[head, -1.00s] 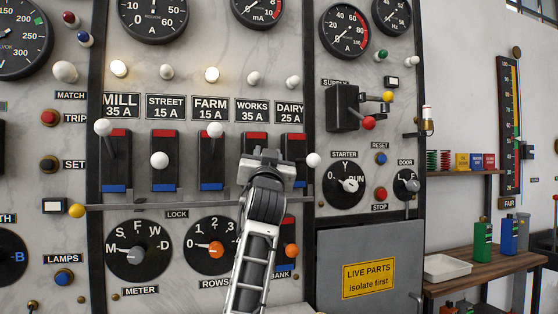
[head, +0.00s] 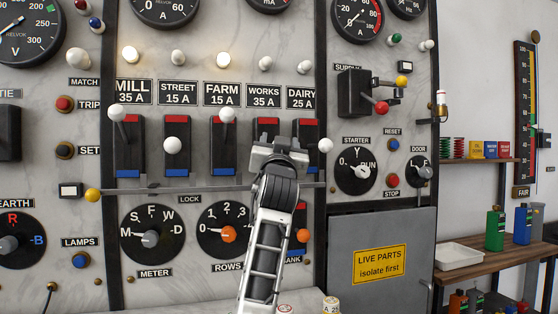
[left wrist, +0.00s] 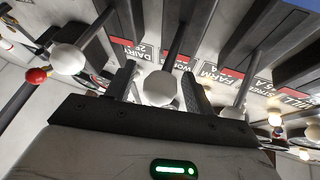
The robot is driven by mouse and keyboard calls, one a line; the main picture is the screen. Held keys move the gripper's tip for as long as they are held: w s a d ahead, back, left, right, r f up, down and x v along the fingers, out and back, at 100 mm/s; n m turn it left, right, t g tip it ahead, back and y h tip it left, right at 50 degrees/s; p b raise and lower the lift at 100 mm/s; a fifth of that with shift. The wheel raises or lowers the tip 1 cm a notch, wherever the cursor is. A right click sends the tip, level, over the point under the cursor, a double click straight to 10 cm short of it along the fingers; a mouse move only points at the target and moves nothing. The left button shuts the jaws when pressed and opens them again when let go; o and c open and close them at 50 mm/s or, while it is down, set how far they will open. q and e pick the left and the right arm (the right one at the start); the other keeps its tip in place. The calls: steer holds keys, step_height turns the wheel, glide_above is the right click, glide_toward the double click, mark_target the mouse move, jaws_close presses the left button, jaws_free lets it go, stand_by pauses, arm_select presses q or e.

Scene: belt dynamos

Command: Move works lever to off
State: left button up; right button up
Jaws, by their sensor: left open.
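The works switch (head: 267,121) is a black unit with a red upper end, under the WORKS 35 A label (head: 265,92). My left gripper (head: 278,150) is in front of it and hides its lever in the head view. In the left wrist view the open fingers of the left gripper (left wrist: 158,72) stand on either side of a white ball knob (left wrist: 160,90), under the WORKS label. I cannot tell whether the fingers touch it. The lamp above the works label (head: 266,63) looks unlit. My right gripper is in neither view.
The dairy knob (head: 325,145) sits close to the right of my gripper and the farm knob (head: 227,114) is to the left, raised. The mill knob (head: 117,112) is also raised; the street knob (head: 171,145) is lower. A lock bar (head: 215,187) runs below the switches.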

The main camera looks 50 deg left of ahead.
arm_select(q)
steer(key=b+v, duration=0.2)
steer(key=v, duration=1.3)
steer(key=shift+b, duration=0.4)
steer(key=shift+f, duration=0.15)
